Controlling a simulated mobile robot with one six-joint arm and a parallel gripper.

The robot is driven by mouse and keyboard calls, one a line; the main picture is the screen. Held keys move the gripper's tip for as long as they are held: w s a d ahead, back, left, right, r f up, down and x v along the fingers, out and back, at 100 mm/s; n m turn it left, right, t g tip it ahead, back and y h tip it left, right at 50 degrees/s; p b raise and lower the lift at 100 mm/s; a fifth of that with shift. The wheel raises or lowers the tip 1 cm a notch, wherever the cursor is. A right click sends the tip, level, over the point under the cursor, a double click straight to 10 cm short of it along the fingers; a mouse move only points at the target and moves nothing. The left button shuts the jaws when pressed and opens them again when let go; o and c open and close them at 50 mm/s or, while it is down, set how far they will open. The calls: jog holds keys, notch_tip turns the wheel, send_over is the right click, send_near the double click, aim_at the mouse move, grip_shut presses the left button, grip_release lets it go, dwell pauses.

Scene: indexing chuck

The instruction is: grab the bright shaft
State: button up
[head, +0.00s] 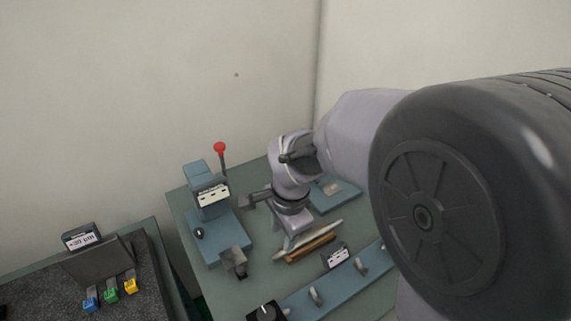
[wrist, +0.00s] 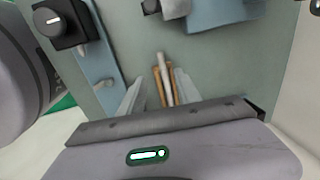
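The bright shaft (wrist: 165,78) is a pale, thin rod. In the wrist view it lies along a brown wooden piece (wrist: 157,88) that shows at both sides of it. In the head view a pale bar (head: 326,231) lies behind a brown bar (head: 312,247) on the bench. My gripper (head: 289,243) is above the bench by the left part of these bars. In the wrist view its fingers (wrist: 160,84) are apart, one on each side of the shaft, with nothing held. The near end of the shaft is hidden by the gripper body, and I cannot tell how high the fingertips are.
A blue machine (head: 211,226) with a chuck and a red-knobbed lever (head: 220,149) stands left of my gripper. A blue rail (head: 330,288) with clips and a labelled block (head: 336,256) are in front. A dark-topped side table (head: 150,292) holds coloured tags. My arm hides the right side.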

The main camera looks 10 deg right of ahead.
aim_at(279, 254)
jog(key=f+b, duration=0.1)
jog(key=f, duration=0.2)
jog(key=w+f+b, duration=0.1)
jog(key=f+b, duration=0.1)
jog(key=f, duration=0.2)
jog(key=f+b, duration=0.1)
jog(key=f, duration=0.2)
jog(key=shift+w+a+f, duration=0.2)
jog(key=shift+w+a, duration=0.1)
jog(key=shift+r, duration=0.15)
grip_shut()
jog(key=shift+w, duration=0.1)
dwell(0.5)
